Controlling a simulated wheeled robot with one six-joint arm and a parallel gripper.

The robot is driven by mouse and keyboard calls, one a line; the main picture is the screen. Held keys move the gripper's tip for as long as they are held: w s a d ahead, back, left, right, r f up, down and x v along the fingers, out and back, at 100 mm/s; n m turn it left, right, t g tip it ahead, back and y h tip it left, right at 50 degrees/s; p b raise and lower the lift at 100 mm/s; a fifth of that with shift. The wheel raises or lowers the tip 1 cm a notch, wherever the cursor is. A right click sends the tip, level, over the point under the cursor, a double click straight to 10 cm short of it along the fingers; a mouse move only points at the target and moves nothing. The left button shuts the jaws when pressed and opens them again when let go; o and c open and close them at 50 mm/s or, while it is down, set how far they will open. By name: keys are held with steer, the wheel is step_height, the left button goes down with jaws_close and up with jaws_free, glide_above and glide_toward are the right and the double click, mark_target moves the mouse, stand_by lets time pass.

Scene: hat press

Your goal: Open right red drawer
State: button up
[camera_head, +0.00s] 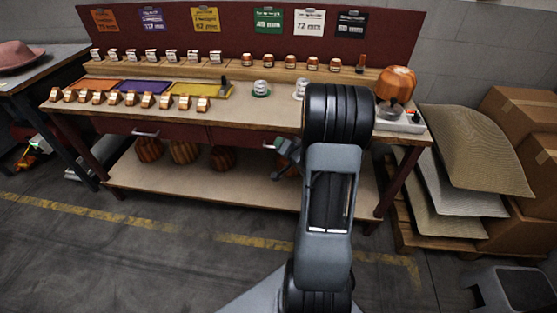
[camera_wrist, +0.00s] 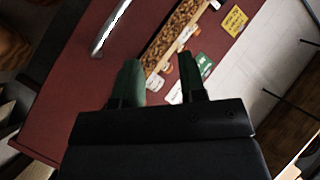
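The right red drawer (camera_head: 238,138) is under the worktop, and its front looks flush and closed. Its pale bar handle (camera_head: 268,146) shows just left of my gripper (camera_head: 284,146). In the wrist view the red drawer front fills the upper left, with the metal handle (camera_wrist: 108,29) near the top. My gripper (camera_wrist: 160,60) has its two green fingers apart with nothing held between them. The handle is up and left of the left finger, not between the fingers. My arm hides the right part of the drawer in the head view.
The worktop's wooden edge (camera_wrist: 172,36) runs above the drawer front. The left drawer handle (camera_head: 145,133) is further left. The floor in front is clear.

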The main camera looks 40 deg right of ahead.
steer(key=s+d+f+m+t+y+b, duration=0.1)
steer(key=s+d+f+m+t+b, duration=0.15)
steer(key=f, duration=0.25)
steer(key=s+d+f+m+t+y+b, duration=0.1)
steer(key=s+f+m+t+b, duration=0.15)
steer(key=s+f, duration=0.2)
steer(key=shift+m, duration=0.3)
steer(key=w, duration=0.9)
steer(key=w+a+r, duration=0.1)
steer(key=w, duration=0.4)
jaws_close()
